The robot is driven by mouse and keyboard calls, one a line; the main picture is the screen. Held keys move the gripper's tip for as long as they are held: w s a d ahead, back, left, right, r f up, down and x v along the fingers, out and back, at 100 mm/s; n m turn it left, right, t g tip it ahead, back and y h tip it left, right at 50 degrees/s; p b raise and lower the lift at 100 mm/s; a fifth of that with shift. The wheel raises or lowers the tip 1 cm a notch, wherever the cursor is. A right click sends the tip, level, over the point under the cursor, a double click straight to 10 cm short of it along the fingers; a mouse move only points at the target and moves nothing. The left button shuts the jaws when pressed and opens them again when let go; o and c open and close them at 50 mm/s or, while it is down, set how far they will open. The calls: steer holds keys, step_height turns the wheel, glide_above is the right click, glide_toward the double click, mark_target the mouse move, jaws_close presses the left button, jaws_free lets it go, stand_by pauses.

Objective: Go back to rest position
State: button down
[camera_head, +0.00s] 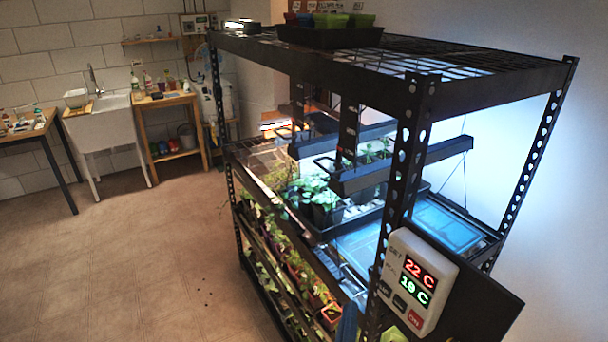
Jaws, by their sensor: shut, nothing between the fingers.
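My gripper and arm do not show in the head camera view. The black metal seedling rack (428,95) stands at the centre and right. A white thermostat box (418,282) hangs on its near post, with red digits reading 22 C and green digits reading 19 C. On the middle shelf, a black tray of leafy seedlings (325,205) sits under the lit grow lights (400,165). A blue-lit flat tray (440,228) lies to its right. Several potted plants (290,260) fill the lower shelves.
A black tray (330,37) with small green pots stands on the rack's top shelf. Open floor (130,260) lies left of the rack. At the back left are a white sink (103,130), a wooden stand (172,100) with bottles and a table (28,133).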

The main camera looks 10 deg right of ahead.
steer(key=w+a+r+m+t, duration=0.1)
steer(key=a+r+m+t, duration=0.1)
steer(key=r, duration=1)
steer(key=w+a+r+m+t, duration=0.2)
steer(key=a+r+t, duration=0.1)
steer(key=r, duration=1)
steer(key=s+a+r+t+y, duration=0.2)
steer(key=s+a+r, duration=0.1)
steer(key=r, duration=0.5)
steer(key=s+a+r+t+y+b, duration=0.1)
steer(key=s+a+r+t+y, duration=0.1)
steer(key=s+r, duration=0.4)
steer(key=s+a+r+t+y, duration=0.2)
steer(key=s+a+r+y, duration=0.1)
steer(key=r, duration=0.7)
steer(key=shift+s+a+r+m+t, duration=0.3)
steer(key=shift+s+a+m, duration=0.1)
steer(key=shift+s+a, duration=0.45)
steer(key=shift+w, duration=0.1)
